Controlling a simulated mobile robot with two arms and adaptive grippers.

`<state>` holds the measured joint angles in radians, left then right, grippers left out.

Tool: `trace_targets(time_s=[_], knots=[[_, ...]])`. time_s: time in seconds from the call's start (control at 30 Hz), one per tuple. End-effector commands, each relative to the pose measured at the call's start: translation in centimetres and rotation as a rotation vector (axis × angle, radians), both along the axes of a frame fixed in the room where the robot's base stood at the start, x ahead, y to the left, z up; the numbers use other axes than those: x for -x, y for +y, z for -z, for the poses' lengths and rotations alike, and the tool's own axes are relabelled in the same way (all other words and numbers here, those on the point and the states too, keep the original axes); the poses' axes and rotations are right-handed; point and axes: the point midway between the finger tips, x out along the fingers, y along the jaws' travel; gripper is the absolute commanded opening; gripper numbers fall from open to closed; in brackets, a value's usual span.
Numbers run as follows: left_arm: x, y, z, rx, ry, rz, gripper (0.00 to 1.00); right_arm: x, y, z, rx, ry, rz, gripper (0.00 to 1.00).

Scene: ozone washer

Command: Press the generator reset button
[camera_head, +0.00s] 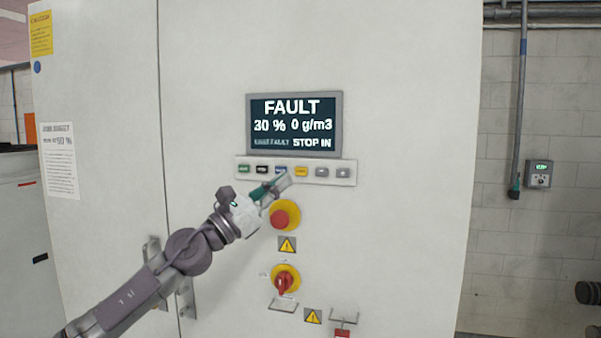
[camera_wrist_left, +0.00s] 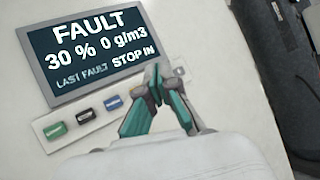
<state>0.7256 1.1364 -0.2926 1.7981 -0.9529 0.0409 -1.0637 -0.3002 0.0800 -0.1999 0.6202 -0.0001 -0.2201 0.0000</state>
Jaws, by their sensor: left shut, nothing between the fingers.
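A row of small buttons sits on a light strip (camera_head: 346,181) under the display (camera_head: 294,123), which reads FAULT, 30 %, 0 g/m3 and STOP IN. From the left they are a green button (camera_head: 243,168), a black button (camera_head: 262,169), a blue button (camera_head: 280,170), a yellow button (camera_head: 301,171) and grey ones (camera_head: 322,171). The labels are too small to tell which is reset. My left gripper (camera_head: 286,179) is shut and empty, its tips just below the blue and yellow buttons; contact cannot be told. In the left wrist view the gripper (camera_wrist_left: 157,72) hides the yellow button.
Below the strip are a red emergency stop (camera_head: 281,218) on a yellow ring and a red rotary switch (camera_head: 285,281). Door handles (camera_head: 153,250) stick out at the lower left. A key switch with a red tag (camera_head: 342,332) is at the bottom.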

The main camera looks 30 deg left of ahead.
Motion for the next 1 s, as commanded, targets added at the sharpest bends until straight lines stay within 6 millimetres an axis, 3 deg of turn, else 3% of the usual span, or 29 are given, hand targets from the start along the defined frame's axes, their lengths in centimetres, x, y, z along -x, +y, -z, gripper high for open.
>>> trace_targets(time_s=[0.47, 1.0], knots=[[-0.3, 0.1, -0.2, -0.008, -0.006, -0.003, 0.00, 0.0, 0.0, 0.0, 0.000, 0.000, 0.000, 0.74], [-6.9, 1.7, -0.2, -0.004, -0.007, -0.003, 0.00, 0.0, 0.0, 0.7, 0.000, 0.000, 0.000, 0.74]])
